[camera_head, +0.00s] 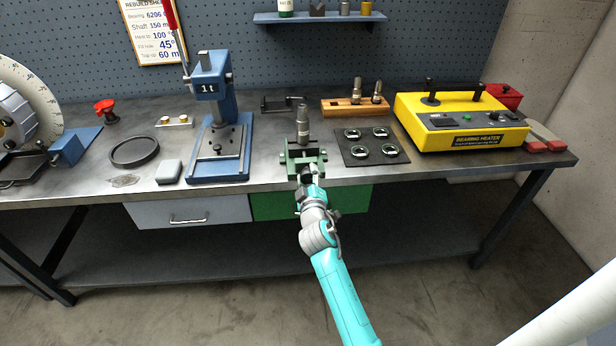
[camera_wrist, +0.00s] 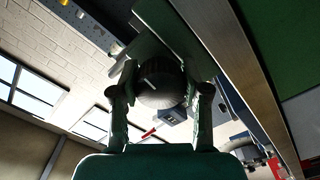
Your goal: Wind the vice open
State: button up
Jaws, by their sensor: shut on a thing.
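The green vice (camera_head: 303,158) stands at the front edge of the bench. A stepped grey metal shaft (camera_head: 303,122) stands upright at its jaws; I cannot tell how tightly it is held. My gripper (camera_head: 306,180) is at the front of the vice, and the arm reaches up to it from below. In the wrist view, my gripper (camera_wrist: 160,94) has a finger on either side of a dark round vice handle (camera_wrist: 162,80) and is shut on it. The green vice body (camera_wrist: 170,34) shows behind the handle. The gap between the vice jaws is hard to see.
A blue press (camera_head: 215,120) stands left of the vice. A dark plate (camera_head: 355,150) with several bearings lies just right. A yellow bearing heater (camera_head: 460,122) and a wooden shaft holder (camera_head: 352,107) are farther right. A green drawer (camera_head: 270,205) is below.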

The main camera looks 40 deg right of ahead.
jog(key=n, duration=0.5)
jog(key=shift+n, duration=0.3)
jog(key=n, duration=1.3)
jog(key=shift+n, duration=0.4)
jog(key=o, duration=1.2)
jog(key=shift+r, duration=0.1)
jog(key=shift+c, duration=0.2)
jog(key=v, duration=1.2)
